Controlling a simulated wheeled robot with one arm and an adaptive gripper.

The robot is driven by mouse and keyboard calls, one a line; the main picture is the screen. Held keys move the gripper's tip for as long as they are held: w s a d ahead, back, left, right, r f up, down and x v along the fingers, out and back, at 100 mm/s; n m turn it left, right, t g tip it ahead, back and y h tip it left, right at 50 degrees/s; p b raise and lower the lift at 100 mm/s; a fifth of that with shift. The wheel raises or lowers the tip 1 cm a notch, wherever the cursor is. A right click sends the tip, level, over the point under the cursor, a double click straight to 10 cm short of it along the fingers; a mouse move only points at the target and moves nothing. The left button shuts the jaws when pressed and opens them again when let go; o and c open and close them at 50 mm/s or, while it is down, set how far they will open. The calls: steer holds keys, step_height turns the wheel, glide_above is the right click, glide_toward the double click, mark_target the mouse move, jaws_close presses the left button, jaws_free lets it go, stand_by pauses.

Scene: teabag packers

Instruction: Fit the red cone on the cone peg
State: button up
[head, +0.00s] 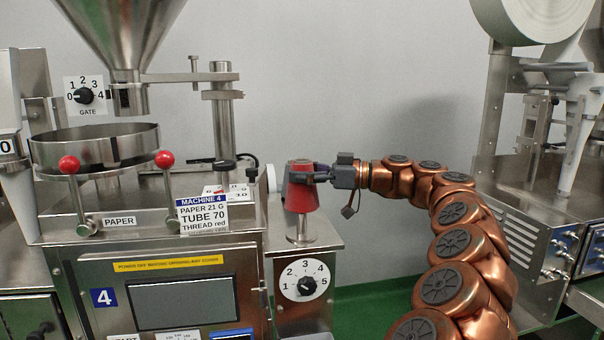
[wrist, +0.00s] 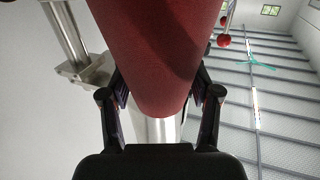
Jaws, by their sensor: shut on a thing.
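The red cone (head: 302,195) is upright in my gripper (head: 312,174), above the cone peg's stand at the right side of machine 4. My gripper reaches in from the right and is shut on the cone's upper part. The metal cone peg (head: 300,229) shows as a short post with a round base directly under the cone. Its top is hidden, so I cannot tell whether the cone is around it or just above it. In the wrist view the cone (wrist: 160,50) fills the middle between the two fingers, with a bright metal post (wrist: 161,130) behind its end.
A dial numbered 1 to 5 (head: 306,286) is on the front below the peg. A placard (head: 202,214) reads machine 4, thread red. A metal hopper (head: 120,30) and two red-knobbed levers (head: 69,163) stand left. Another machine (head: 540,220) stands right.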

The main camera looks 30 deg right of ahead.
mark_target(303, 197)
steer(key=shift+f+b, duration=3.1)
steer(key=shift+b, duration=0.3)
steer(key=o, duration=1.5)
steer(key=shift+d, duration=0.1)
steer(key=v, duration=0.8)
steer(key=shift+d+r, duration=0.1)
steer(key=shift+v, duration=1.85)
steer(key=shift+s, duration=0.15)
